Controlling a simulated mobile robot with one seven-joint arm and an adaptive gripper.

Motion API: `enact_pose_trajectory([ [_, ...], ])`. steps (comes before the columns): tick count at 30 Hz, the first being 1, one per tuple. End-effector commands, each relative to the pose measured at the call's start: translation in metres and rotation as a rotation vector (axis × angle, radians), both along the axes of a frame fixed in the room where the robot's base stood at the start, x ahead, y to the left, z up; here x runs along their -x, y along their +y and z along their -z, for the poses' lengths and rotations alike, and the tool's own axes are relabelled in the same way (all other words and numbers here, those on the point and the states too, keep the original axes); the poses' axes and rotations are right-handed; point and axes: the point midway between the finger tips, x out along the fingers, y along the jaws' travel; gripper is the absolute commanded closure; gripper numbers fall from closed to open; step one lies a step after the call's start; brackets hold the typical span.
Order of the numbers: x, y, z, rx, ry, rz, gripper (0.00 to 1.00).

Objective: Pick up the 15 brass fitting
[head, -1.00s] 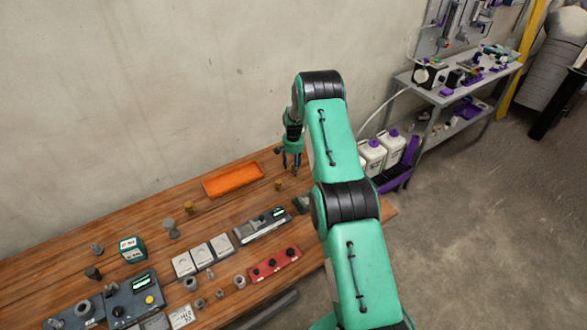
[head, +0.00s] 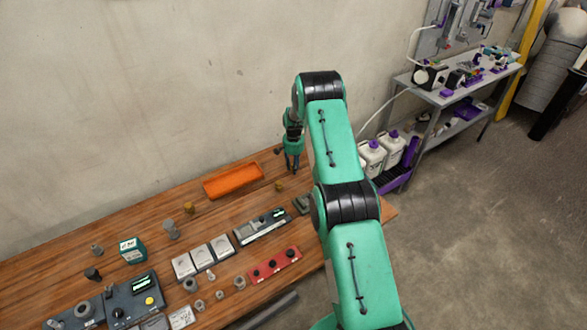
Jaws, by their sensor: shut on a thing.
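My gripper (head: 291,168) points down over the far right part of the wooden bench, right of the orange tray. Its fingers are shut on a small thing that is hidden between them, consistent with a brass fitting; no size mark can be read. One brass-coloured fitting (head: 280,185) stands on the bench just left of and nearer than the fingertips, apart from them. Another brass-coloured fitting (head: 189,207) stands farther left, left of the tray.
An orange tray (head: 233,181) lies near the wall. Grey meters, white boxes, a red block (head: 274,264) and several grey fittings crowd the near left of the wooden bench (head: 150,216). White jugs (head: 371,157) and a grey shelf stand beyond its right end.

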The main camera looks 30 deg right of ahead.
Motion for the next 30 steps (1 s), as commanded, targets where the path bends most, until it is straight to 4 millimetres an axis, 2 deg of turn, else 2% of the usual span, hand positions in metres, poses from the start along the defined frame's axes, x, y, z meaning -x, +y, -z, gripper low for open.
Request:
enact_pose_trajectory([
  [8, -0.001, 0.000, -0.023, 0.001, -0.002, 0.000, 1.00],
  [22, -0.001, 0.000, -0.085, 0.000, -0.001, 0.000, 1.00],
  [30, -0.001, 0.000, -0.098, 0.001, -0.001, 0.000, 1.00],
])
